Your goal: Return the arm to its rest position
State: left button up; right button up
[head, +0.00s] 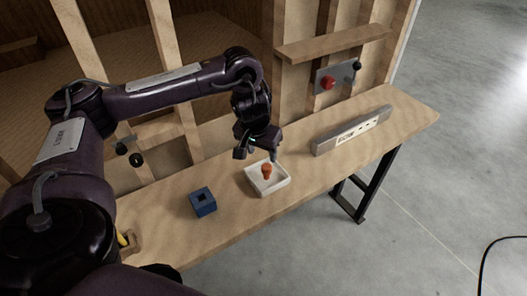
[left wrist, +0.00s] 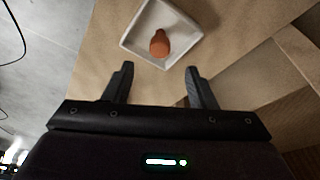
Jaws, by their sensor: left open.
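My left arm reaches in from the left over the wooden bench in the head view. My left gripper (head: 258,155) is above the bench, close to a white square tray (head: 280,184). An orange-brown object (head: 267,171), rounded with a narrower end, is in the tray. In the left wrist view the two fingers of my left gripper (left wrist: 158,84) are spread with nothing between them. The white tray (left wrist: 133,41) and the orange object (left wrist: 160,43) lie beyond the fingertips. My right gripper is not in view.
A blue block (head: 203,202) with a square hole sits left of the tray. A grey labelled bar (head: 352,132) lies on the bench (head: 400,110) at right. A panel with a red button (head: 328,83) is on the wall under a shelf (head: 330,42). Concrete floor is open at right.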

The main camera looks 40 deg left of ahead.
pick_arm(q)
jog(key=shift+s+r, duration=0.15)
jog(key=shift+r, duration=0.45)
